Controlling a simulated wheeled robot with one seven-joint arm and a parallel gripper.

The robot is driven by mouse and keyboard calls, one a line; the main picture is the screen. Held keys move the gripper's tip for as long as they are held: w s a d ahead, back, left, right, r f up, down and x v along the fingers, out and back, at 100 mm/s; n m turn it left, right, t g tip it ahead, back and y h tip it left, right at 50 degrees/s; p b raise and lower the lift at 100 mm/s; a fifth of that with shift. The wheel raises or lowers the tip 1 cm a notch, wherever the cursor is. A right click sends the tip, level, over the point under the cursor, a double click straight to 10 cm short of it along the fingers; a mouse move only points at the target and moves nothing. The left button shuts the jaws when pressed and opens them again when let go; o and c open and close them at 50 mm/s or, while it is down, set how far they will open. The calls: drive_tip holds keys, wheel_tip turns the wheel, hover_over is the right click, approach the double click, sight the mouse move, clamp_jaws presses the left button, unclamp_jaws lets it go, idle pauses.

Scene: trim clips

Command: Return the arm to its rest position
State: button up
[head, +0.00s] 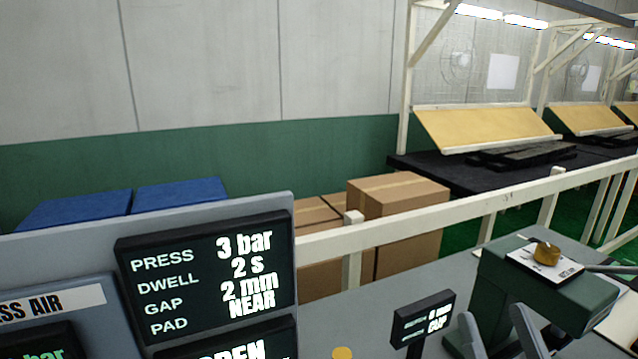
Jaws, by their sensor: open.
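Two grey prongs (498,335) at the bottom edge, right of centre, look like the fingers of my gripper. They stand apart with nothing seen between them. The rest of my arm is out of view, below the picture.
A grey panel with a black display (205,275) reading PRESS 3 bar, DWELL 2 s, GAP 2 mm, PAD NEAR fills the lower left. A small black display (424,318) stands on the grey bench (385,318). Behind are a white rail (450,212), cardboard boxes (412,235) and blue bins (180,196).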

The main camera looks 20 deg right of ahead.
drive_tip(key=s+a+f+g+y+b, duration=0.1)
drive_tip(key=s+a+f+g, duration=0.2)
drive_tip(key=s+f, duration=0.4)
drive_tip(key=s+a+f+n+g+y+b, duration=0.1)
drive_tip(key=s+a+f+g+y, duration=0.1)
drive_tip(key=s+a+f, duration=0.3)
drive_tip(key=s+a+f+n+g+y+b, duration=0.1)
drive_tip(key=s+a+f+g, duration=0.3)
drive_tip(key=s+f, duration=0.5)
drive_tip(key=shift+s+a+f+g+y, duration=0.15)
drive_tip(key=shift+f+y, duration=0.15)
drive_tip(key=shift+f, duration=0.55)
drive_tip(key=shift+a+f+g+y, duration=0.15)
drive_tip(key=shift+f+y, duration=0.15)
drive_tip(key=shift+f, duration=0.5)
